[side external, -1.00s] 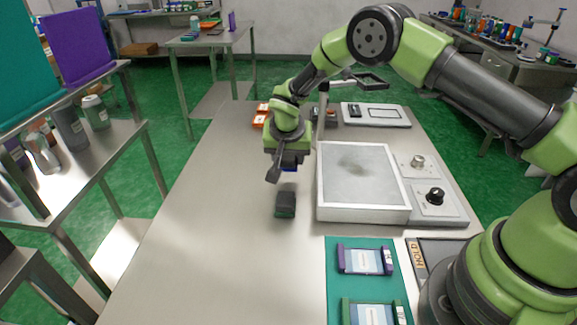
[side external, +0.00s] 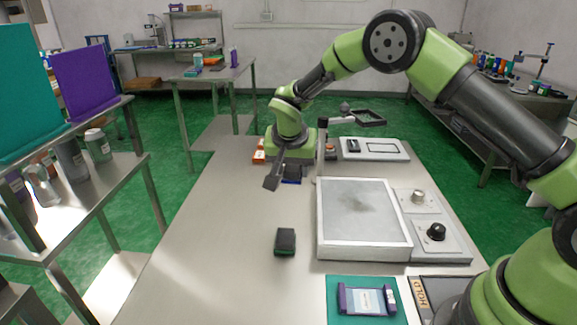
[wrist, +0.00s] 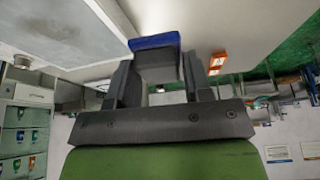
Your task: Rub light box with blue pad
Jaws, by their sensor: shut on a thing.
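My gripper (side external: 280,178) is shut on a dark block with a blue pad face (wrist: 154,41). In the wrist view the block sits between the two fingers (wrist: 158,72). In the side view the blue pad (side external: 292,180) shows at the fingers, left of and beyond the light box's far left corner. The light box (side external: 365,240) is a flat panel with a pale frame. A dark smudge (side external: 372,203) marks its grey top. It also shows at upper left in the wrist view (wrist: 60,30). The pad is apart from the panel.
A dark block with green (side external: 285,242) lies on the table left of the light box. A knob panel (side external: 436,232) adjoins its right side. A post with a square frame (side external: 369,117) stands behind. A teal mat (side external: 335,310) lies in front.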

